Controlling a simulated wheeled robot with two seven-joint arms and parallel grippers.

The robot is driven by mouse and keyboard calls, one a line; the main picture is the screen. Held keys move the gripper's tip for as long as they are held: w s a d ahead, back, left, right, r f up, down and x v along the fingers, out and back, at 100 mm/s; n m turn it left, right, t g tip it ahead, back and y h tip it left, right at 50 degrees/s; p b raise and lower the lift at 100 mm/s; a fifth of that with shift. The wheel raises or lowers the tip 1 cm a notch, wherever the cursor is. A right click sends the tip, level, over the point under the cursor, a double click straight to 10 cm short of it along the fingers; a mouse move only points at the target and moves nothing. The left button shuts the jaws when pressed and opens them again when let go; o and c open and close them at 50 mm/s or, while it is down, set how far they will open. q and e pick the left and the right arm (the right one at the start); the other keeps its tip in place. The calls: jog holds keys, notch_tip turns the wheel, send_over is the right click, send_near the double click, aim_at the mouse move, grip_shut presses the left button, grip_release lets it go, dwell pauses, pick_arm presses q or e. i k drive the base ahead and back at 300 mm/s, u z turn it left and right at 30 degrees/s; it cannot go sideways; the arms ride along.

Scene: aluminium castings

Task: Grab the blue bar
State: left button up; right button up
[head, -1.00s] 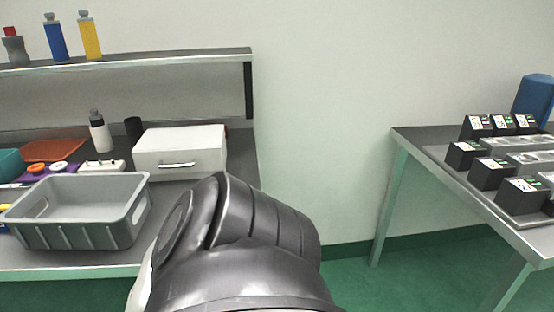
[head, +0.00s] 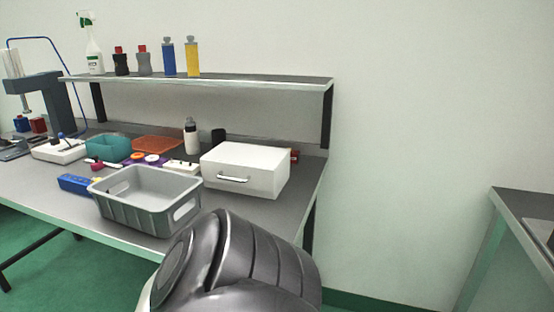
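A blue bar (head: 78,184) lies on the grey workbench (head: 62,207), just left of the grey bin, near the front edge. A small yellow part shows at its right end, beside the bin. A dark, rounded link of my own arm fills the lower middle of the head view. Neither of my grippers is in view, so what they hold is hidden.
A grey bin (head: 148,211) stands by the bench's front edge. Behind it are a white drawer box (head: 243,170), a teal bin (head: 106,147) and an orange tray (head: 158,144). A shelf (head: 230,82) holds several bottles. A press (head: 50,93) stands far left; another table (head: 512,212) is at right.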

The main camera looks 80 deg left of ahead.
aim_at(78, 185)
jog(key=u, duration=2.8)
